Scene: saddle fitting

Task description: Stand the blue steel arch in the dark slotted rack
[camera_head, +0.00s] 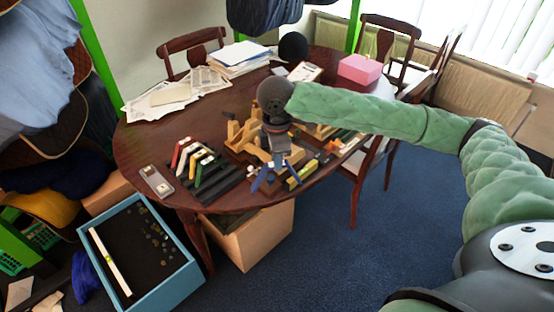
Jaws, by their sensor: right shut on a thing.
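The dark slotted rack (223,187) lies at the front left of the oval table. Several coloured arches, red, green, white and orange among them, stand in its left part, and dark slots to their right look empty. My right gripper (278,163) points down just right of the rack, shut on the blue steel arch (260,182). One blue leg shows left of the gripper and another blue part shows right of it; the gripper hides the arch's middle. The gap between the arch and the table cannot be judged. My left gripper is not in view.
Wooden blocks (236,132) crowd behind and beside the gripper. A yellow piece (301,174) lies to its right. A grey device (156,180) lies left of the rack. Papers (165,97) and a pink box (360,69) are farther back. A blue-rimmed tray (182,279) stands below the table.

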